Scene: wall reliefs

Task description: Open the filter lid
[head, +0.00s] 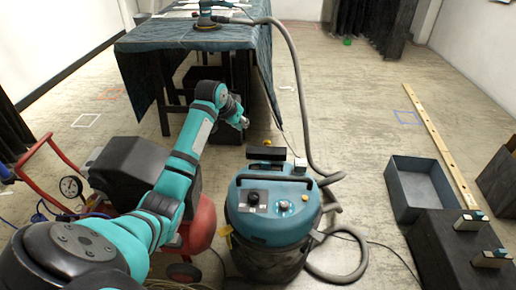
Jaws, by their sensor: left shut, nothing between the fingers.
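A shop vacuum with a teal top (250,228) and a dark drum stands upright on the floor at the centre. A black handle (273,178) crosses its top, and a flat black part (265,153) rises at its far side. I cannot tell for sure which part is the filter lid, or whether it is open. My left gripper (243,125) is shut and empty, beyond the vacuum and slightly to its left, apart from it. A small yellow thing (267,142) shows behind the black part. My right gripper is not in view.
A grey hose (301,100) runs from the vacuum up to a sander (206,22) on a cloth-covered table (140,40). A red-framed compressor (200,225) stands close left of the vacuum. A grey open bin (395,187) stands right. Floor between the hose and plank is mostly clear.

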